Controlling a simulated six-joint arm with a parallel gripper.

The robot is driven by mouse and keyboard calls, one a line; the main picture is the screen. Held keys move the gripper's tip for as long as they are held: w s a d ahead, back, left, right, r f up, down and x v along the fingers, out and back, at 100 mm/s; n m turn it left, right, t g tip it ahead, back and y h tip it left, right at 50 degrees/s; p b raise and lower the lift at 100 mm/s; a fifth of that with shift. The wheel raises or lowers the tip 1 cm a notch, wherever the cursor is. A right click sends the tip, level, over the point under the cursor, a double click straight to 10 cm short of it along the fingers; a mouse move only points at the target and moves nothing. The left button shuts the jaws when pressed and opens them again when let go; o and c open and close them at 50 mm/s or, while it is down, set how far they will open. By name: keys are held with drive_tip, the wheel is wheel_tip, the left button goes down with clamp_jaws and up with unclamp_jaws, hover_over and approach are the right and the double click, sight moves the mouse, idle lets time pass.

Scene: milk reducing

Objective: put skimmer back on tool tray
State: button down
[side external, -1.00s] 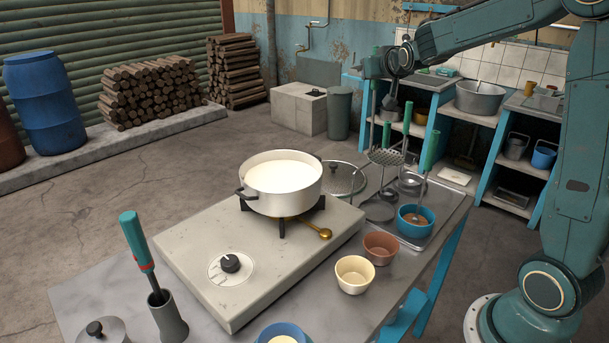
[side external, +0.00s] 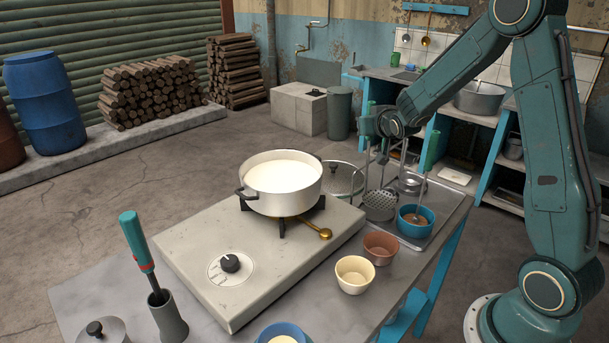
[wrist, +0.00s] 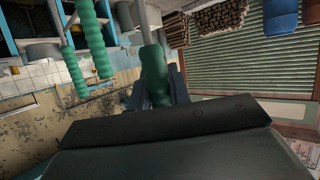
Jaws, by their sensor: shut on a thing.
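The skimmer's round perforated head (side external: 380,197) hangs low over the left part of the metal tool tray (side external: 450,217) in the side external view. I cannot tell whether it touches the tray. My gripper (side external: 386,126) is above it, shut on the skimmer's green handle. In the wrist view the green handle (wrist: 155,75) stands between the jaws of my gripper (wrist: 158,92). A ladle with a green handle (side external: 432,152) stands in a blue bowl (side external: 416,216) on the tray, right of the skimmer.
A pot of milk (side external: 283,185) stands on the stove (side external: 240,255) left of the tray. A glass lid (side external: 342,180) is between them. A brown bowl (side external: 380,248) and a cream bowl (side external: 355,274) are in front. Two other green handles (wrist: 97,45) show in the wrist view.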

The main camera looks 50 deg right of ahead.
sight(370, 139)
drive_tip(key=shift+f, duration=2.25)
drive_tip(key=c, duration=1.3)
unclamp_jaws()
drive_tip(key=shift+s+a+r, duration=0.3)
drive_tip(key=shift+s+r, duration=0.05)
drive_tip(key=shift+s, duration=0.05)
drive_tip(key=v, duration=1.1)
